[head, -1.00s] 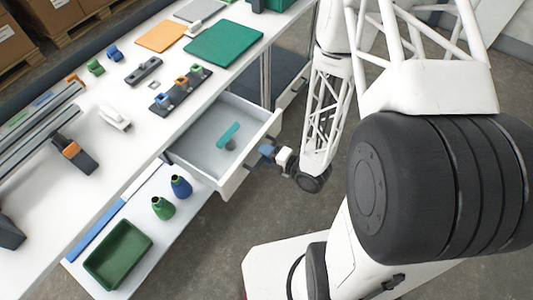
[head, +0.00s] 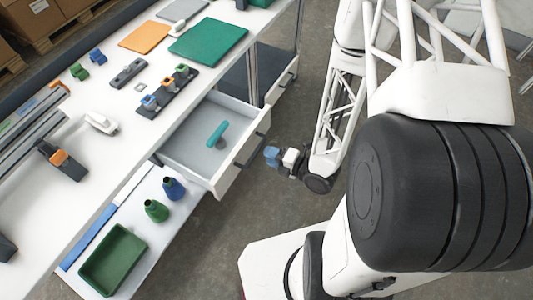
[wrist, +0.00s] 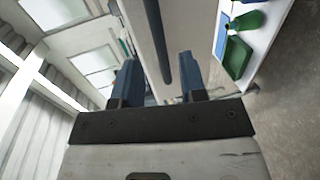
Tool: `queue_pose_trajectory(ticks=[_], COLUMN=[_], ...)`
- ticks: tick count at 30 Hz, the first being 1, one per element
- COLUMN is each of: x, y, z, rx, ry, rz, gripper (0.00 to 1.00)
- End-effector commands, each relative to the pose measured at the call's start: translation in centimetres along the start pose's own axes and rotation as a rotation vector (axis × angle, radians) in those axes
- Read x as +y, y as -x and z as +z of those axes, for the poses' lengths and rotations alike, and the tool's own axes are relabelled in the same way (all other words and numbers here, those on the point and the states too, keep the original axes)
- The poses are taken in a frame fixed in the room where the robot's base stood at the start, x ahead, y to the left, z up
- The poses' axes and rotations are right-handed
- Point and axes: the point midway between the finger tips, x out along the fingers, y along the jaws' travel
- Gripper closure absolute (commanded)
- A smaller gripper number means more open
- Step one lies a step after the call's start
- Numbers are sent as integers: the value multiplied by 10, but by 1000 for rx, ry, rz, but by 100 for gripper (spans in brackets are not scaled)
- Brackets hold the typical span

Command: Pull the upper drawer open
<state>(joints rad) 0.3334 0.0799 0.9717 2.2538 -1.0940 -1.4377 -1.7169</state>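The upper drawer (head: 228,178) stands well out from under the white bench top. My gripper (head: 270,154) is just outside the drawer front, with a small gap to the handle in the head view. In the wrist view my gripper's two blue fingers (wrist: 160,80) are apart with nothing between their tips. The handle (wrist: 160,42) shows ahead of them, apart from the tips.
A shelf under the bench holds a green bin (head: 114,260), a green bottle (head: 156,211) and a blue bottle (head: 174,188). The bench top (head: 95,190) carries a green mat (head: 208,40) and several fixtures. Another drawer unit (head: 280,82) stands beyond. Floor beside the drawer is clear.

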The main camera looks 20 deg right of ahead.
Motion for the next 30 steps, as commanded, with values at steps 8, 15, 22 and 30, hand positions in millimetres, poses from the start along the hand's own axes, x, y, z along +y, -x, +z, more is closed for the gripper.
queue_pose_trajectory(ticks=[8,15,22,30], x=[0,0,0,0], y=[15,20,20,20], z=[1,0,0,0], rx=[-1,0,0,0], ry=[0,1,1,0], rz=[0,1,1,0], gripper=[61,61,61,61])
